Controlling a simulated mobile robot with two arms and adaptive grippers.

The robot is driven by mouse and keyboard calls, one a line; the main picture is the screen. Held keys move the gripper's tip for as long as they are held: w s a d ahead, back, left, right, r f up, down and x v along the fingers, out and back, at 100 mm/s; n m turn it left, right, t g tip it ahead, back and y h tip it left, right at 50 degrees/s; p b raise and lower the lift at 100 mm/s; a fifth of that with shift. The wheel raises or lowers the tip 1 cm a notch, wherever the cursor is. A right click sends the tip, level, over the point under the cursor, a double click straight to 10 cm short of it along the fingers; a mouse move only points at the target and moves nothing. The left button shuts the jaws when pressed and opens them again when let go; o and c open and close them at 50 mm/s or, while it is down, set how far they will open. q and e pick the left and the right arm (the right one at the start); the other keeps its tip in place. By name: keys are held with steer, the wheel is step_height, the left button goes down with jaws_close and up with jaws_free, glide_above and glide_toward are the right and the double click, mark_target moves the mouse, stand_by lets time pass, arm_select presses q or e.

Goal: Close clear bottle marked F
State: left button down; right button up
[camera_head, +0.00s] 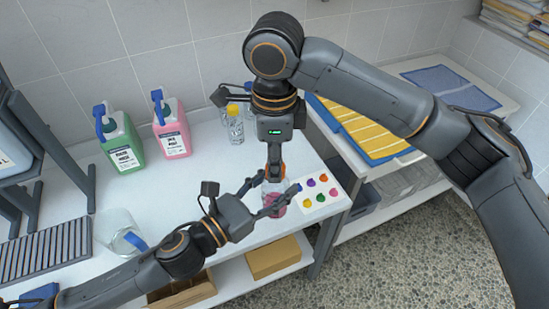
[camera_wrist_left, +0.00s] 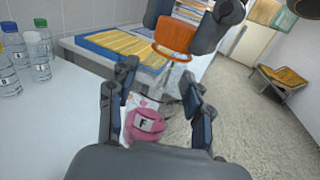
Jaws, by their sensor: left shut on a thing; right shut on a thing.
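The clear bottle marked F (camera_wrist_left: 143,124) holds pink liquid and stands at the table's right part; it also shows in the head view (camera_head: 274,200). My left gripper (camera_head: 268,199) is shut around its body from the left. My right gripper (camera_head: 274,167) comes down from above, over the bottle's mouth. It is shut on an orange cap (camera_wrist_left: 174,36). In the left wrist view the cap is right at the bottle's clear rim; I cannot tell whether it is seated or just above. The right fingers partly hide the cap in the head view.
A white card (camera_head: 310,205) with several coloured caps lies right of the bottle. Clear bottles (camera_head: 235,125), a pink jug (camera_head: 172,130) and a green jug (camera_head: 121,142) stand behind. A clear beaker (camera_head: 120,235) stands at left. The table's middle is clear.

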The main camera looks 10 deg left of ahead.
steer(key=o, duration=0.7)
steer(key=shift+r, duration=0.15)
steer(key=shift+r, duration=2.15)
steer(key=shift+c, duration=0.5)
